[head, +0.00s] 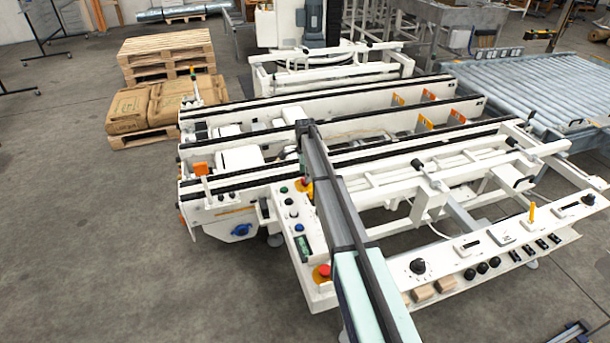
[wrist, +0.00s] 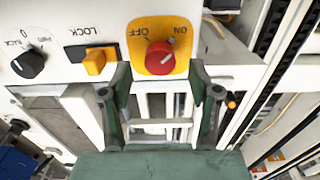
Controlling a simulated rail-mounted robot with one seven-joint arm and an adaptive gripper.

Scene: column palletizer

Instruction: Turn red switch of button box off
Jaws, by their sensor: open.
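In the wrist view, the red switch (wrist: 159,56) is a round knob on a yellow plate (wrist: 146,30). The plate carries the words OFF and ON, upside down in this view, with OFF at left and ON at right. A pale mark on the knob seems to point up and right, toward ON. My gripper (wrist: 163,82) is open and empty. Its two dark green fingers stand apart below the knob, one on each side, not visibly touching it. In the head view, my arm crosses the frame and I cannot make out the gripper clearly.
In the wrist view, an orange LOCK switch (wrist: 95,63) and a black knob (wrist: 28,64) sit left of the plate. A white frame and a dark rail (wrist: 285,45) lie at right. The head view shows a white conveyor frame, pallets (head: 165,55) and clear floor (head: 90,240) at left.

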